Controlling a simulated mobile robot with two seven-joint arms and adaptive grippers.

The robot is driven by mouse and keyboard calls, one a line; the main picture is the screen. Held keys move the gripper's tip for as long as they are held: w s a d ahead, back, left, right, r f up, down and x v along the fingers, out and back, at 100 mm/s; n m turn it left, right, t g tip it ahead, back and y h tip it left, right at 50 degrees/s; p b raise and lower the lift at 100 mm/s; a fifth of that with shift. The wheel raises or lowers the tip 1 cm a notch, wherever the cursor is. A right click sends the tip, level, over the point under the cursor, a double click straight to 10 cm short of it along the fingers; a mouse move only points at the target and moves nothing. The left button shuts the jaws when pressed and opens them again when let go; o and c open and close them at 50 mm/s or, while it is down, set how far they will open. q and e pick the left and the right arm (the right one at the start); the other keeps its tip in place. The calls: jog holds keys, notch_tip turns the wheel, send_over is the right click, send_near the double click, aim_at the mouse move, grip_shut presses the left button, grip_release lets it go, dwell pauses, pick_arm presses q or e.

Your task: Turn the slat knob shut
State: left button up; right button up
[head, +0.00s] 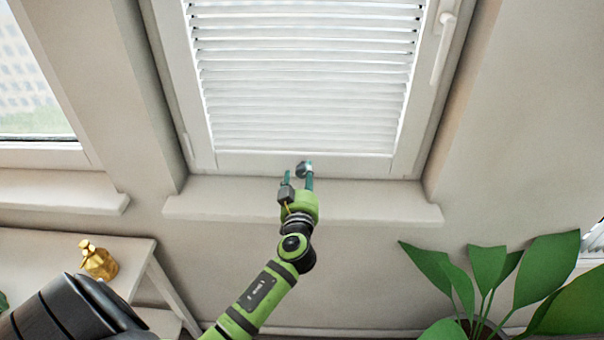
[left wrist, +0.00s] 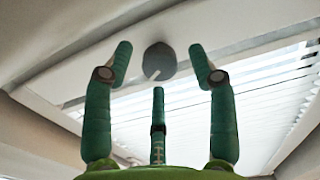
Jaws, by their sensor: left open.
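The slat knob (head: 304,169) is a small grey round knob on the lower frame of the window, below the white slats (head: 305,75). In the left wrist view the knob (left wrist: 160,61) bears a white line pointing to the lower left. Thin gaps show between the slats. My left gripper (head: 298,174) is in front of the knob, its fingers pointing up at it. In the left wrist view the gripper (left wrist: 160,68) is open, with spread green fingers on both sides of the knob. I cannot tell whether any finger touches it. My right gripper is not in view.
A white sill (head: 375,205) lies under the window, close below my left gripper. A white window handle (head: 442,50) is at the upper right. A leafy plant (head: 487,290) stands at the lower right, and a brass bottle (head: 98,262) on a white table (head: 50,247) at the left.

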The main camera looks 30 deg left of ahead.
pick_arm(q)
jog(key=shift+w, duration=0.15)
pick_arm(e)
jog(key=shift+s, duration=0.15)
pick_arm(q)
jog(key=c, duration=1.1)
jog(key=shift+r, duration=0.1)
jog(key=shift+c, duration=0.2)
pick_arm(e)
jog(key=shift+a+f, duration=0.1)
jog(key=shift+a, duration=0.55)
